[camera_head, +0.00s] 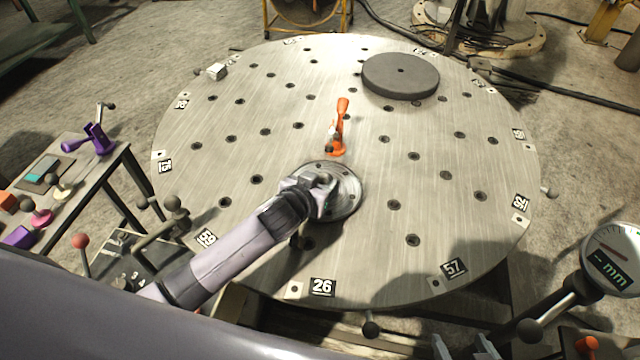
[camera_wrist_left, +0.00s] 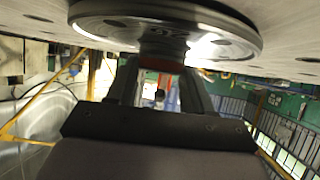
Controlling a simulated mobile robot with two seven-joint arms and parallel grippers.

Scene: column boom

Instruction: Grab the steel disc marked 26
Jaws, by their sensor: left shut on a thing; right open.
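The steel disc (camera_head: 347,192) is round, bright and holed, at the near middle of the big round table (camera_head: 230,140). My left gripper (camera_head: 322,190) reaches over it from the lower left and hides part of it. In the left wrist view the disc (camera_wrist_left: 100,12) fills the top, with an upside-down mark that looks like 26. The left fingers (camera_wrist_left: 158,80) are shut on its central hub. I cannot tell whether the disc touches the table. My right gripper (camera_head: 463,347) shows only its two fingertips, apart and empty, at the bottom edge.
An orange tool (camera_head: 340,125) stands just behind the disc. A dark grey disc (camera_head: 400,77) lies at the far right of the table. A dial gauge (camera_head: 608,258) stands at right. A side table (camera_head: 75,195) stands left.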

